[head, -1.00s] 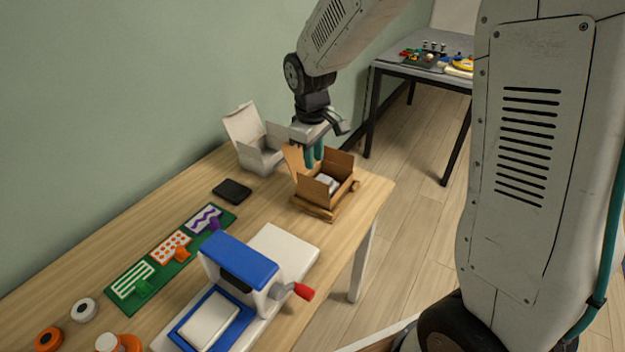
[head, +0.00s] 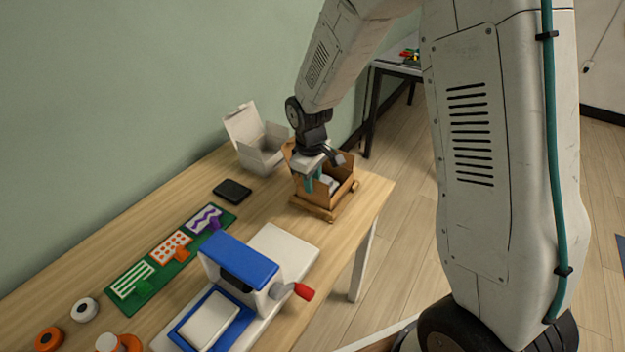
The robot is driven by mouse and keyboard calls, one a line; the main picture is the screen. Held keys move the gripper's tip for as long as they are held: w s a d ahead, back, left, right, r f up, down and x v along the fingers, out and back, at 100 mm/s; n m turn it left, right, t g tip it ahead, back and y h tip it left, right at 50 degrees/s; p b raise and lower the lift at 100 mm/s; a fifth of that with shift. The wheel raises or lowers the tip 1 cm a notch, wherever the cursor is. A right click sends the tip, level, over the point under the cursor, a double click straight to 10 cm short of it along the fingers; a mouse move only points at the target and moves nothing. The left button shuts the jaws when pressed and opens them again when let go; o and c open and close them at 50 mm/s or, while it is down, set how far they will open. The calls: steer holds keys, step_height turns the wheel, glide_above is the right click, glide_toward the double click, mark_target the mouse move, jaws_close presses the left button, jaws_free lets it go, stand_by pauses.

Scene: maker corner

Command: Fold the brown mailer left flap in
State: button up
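The brown mailer (head: 327,202) is an open cardboard box near the far right end of the wooden table, with a pale item partly visible inside. Its left flap (head: 289,149) shows only as a strip of brown beside my gripper, which hides the rest, so its exact angle is unclear. My gripper (head: 314,182) points down over the left part of the mailer, with its teal fingertips low at the box opening. The fingers look close together, but their gap and any contact with the flap cannot be made out.
An open white box (head: 258,148) stands just behind and left of the mailer. A black flat item (head: 232,190), a green board (head: 170,255) with coloured pieces and a blue-and-white press (head: 240,265) with a red handle occupy the nearer table. The table's right edge is close to the mailer.

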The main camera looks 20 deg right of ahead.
jaws_close()
steer(key=g+y, duration=0.1)
steer(key=w+d+g+y, duration=0.1)
steer(key=y, duration=0.1)
steer(key=shift+d+f, duration=0.15)
steer(key=shift+d, duration=0.1)
steer(key=shift+w+d+f+g+y, duration=0.2)
steer(key=shift+g+y, duration=0.35)
steer(key=shift+y, duration=0.2)
steer(key=shift+w+d+f+g+y, duration=0.1)
steer(key=shift+w+d+g+y, duration=0.1)
steer(key=shift+g+y, duration=0.45)
steer(key=shift+w+d+f+g+y, duration=0.1)
steer(key=shift+d+f+g+y, duration=0.1)
steer(key=shift+g+y, duration=0.45)
steer(key=shift+y, duration=0.25)
jaws_free()
